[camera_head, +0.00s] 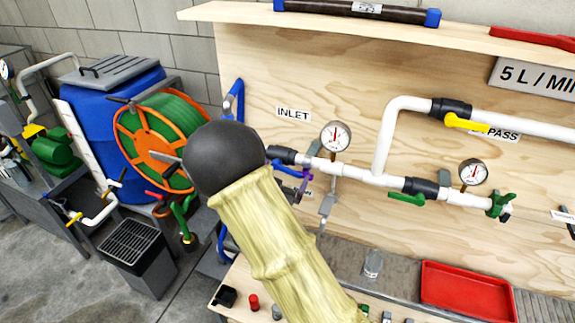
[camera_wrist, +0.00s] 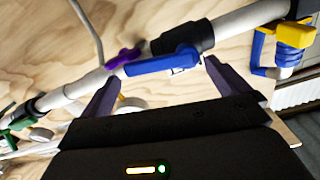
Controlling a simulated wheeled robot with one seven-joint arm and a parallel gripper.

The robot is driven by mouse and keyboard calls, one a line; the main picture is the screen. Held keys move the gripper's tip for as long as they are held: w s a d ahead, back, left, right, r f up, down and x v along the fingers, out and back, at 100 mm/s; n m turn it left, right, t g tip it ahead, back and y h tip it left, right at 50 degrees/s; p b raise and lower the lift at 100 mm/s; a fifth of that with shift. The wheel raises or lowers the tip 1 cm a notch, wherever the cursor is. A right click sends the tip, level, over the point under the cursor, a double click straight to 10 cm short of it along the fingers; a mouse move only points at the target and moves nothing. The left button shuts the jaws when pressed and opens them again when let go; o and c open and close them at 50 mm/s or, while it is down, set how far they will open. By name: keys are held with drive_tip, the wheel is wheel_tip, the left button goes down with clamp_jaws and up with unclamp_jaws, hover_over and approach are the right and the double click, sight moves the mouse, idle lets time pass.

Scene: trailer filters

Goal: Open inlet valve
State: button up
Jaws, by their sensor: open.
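The inlet valve's blue lever (camera_head: 288,168) is on the white pipe under the INLET label (camera_head: 293,114). The wrist view shows the lever (camera_wrist: 158,65) close up, lying roughly along the pipe beside the black valve body (camera_wrist: 183,40). My gripper (camera_wrist: 161,72) is open. Its two dark fingers stand on either side of the lever, one near each end in the picture. I cannot tell whether either finger touches it. In the head view my arm hides most of the gripper.
A small purple handle (camera_wrist: 122,58) sits close to the lever. A pressure gauge (camera_head: 335,136) is just right of the valve. A yellow bypass lever (camera_head: 465,123) and a green lever (camera_head: 408,199) are further right. A hose reel (camera_head: 160,140) stands left; a red tray (camera_head: 466,291) lies below.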

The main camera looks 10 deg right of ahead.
sight(287, 170)
drive_tip(key=x, duration=0.3)
drive_tip(key=shift+w, duration=0.1)
drive_tip(key=c, duration=1.3)
drive_tip(key=shift+d, duration=0.1)
drive_tip(key=shift+c, duration=0.2)
drive_tip(key=shift+d, duration=0.1)
